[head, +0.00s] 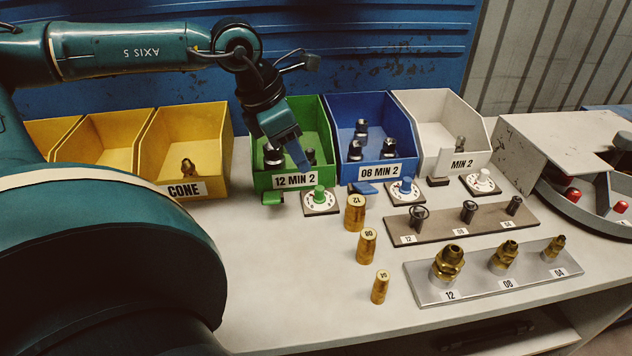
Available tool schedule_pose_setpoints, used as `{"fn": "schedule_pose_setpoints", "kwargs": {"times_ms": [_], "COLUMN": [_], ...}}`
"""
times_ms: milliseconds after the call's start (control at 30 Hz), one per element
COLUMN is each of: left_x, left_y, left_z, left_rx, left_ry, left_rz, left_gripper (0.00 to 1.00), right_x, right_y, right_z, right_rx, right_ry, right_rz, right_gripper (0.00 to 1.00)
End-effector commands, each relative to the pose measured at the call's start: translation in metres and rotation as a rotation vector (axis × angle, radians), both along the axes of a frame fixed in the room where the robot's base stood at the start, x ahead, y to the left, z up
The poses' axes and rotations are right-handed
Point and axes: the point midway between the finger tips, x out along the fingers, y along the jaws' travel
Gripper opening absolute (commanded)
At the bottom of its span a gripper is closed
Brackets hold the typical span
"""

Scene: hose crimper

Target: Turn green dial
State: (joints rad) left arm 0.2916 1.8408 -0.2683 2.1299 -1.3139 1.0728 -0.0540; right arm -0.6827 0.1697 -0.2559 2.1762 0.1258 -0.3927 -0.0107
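The green dial (319,193) is a green knob on a round white numbered scale, set on a small square plate. It stands on the bench in front of the green bin (262,180), just right of that bin's label. My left gripper (299,157) hangs over the green bin, above and slightly left of the dial in the picture. It appears apart from the knob. Its fingers overlap from this angle, so I cannot tell whether they are open. My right gripper is not in view.
A blue dial (405,188) and a white dial (481,180) stand to the right. Brass cylinders (355,212) stand close to the green dial's right and front. A green block (272,198) is at its left. Open bench lies in front.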

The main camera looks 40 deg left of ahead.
Motion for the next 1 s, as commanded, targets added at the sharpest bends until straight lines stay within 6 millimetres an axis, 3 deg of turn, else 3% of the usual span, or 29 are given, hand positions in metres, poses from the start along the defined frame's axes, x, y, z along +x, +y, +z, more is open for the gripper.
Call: {"fn": "schedule_pose_setpoints", "kwargs": {"times_ms": [100,700,1000], "left_x": [0.006,0.029,0.032], "left_y": [-0.005,-0.016,-0.018], "left_z": [-0.019,-0.077,-0.087], "left_rx": [-0.007,-0.006,-0.002], "left_ry": [0.002,-0.002,-0.001], "left_rz": [-0.001,0.003,0.002], "left_gripper": [0.39,0.39,0.39], "right_x": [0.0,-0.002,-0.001], "right_y": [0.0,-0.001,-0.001], "right_z": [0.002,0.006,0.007], "right_rx": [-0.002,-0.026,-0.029], "right_ry": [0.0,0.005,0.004], "right_rz": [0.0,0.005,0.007], "right_gripper": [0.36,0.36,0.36]}}
